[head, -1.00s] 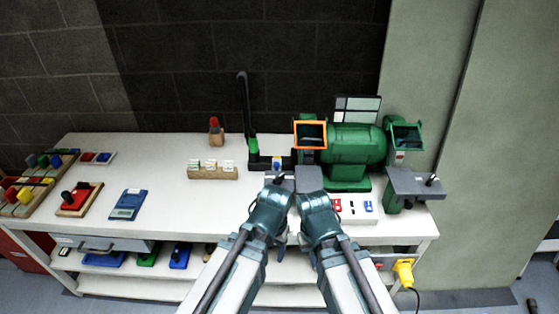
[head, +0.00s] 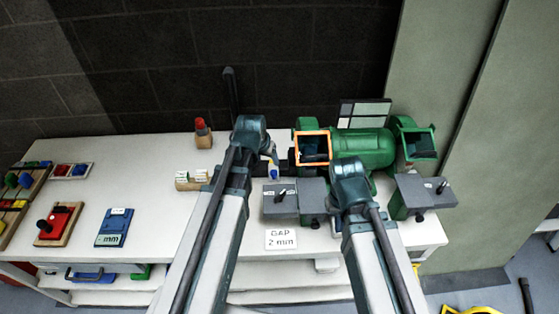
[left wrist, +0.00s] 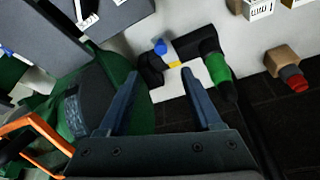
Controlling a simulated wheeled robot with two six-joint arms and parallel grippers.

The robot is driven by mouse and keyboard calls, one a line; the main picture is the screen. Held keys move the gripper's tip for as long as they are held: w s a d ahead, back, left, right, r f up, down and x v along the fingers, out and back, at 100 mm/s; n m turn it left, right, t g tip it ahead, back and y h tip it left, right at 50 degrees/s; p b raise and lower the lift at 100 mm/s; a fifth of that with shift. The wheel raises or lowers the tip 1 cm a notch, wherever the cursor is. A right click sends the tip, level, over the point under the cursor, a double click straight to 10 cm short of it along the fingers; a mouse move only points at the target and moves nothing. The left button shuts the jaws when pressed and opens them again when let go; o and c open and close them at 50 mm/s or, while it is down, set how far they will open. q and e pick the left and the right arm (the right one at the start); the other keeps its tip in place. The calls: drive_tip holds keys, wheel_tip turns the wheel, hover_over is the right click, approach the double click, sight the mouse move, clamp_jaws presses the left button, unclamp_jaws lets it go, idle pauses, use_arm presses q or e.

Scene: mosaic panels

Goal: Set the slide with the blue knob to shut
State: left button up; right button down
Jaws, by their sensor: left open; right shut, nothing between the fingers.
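The blue knob (head: 273,172) sits at the back of the table, left of the orange-framed grinder opening. In the left wrist view the blue knob (left wrist: 160,46) stands beside a white plate with a yellow mark (left wrist: 174,64), next to a dark base. My left gripper (left wrist: 162,85) is open and empty, its fingertips spread below the knob in that picture and apart from it. In the head view my left gripper (head: 272,153) is close to the knob, partly hidden by its wrist. My right gripper (head: 350,172) is over the grinder's front; its fingers are hidden behind the wrist.
A black post with a green collar (left wrist: 218,68) rises close to the knob. The green grinder (head: 362,148) and grey tool rests (head: 300,197) stand to the right. A "GAP 2 mm" card (head: 281,239) lies in front.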

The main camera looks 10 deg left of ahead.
sight(273, 172)
use_arm(q)
drive_tip(key=b+x, duration=1.3)
drive_tip(key=x, duration=0.1)
drive_tip(key=shift+w+a+r, duration=0.1)
drive_tip(key=shift+w+r, duration=0.05)
drive_tip(key=shift+w, duration=0.05)
clamp_jaws()
idle(1.3)
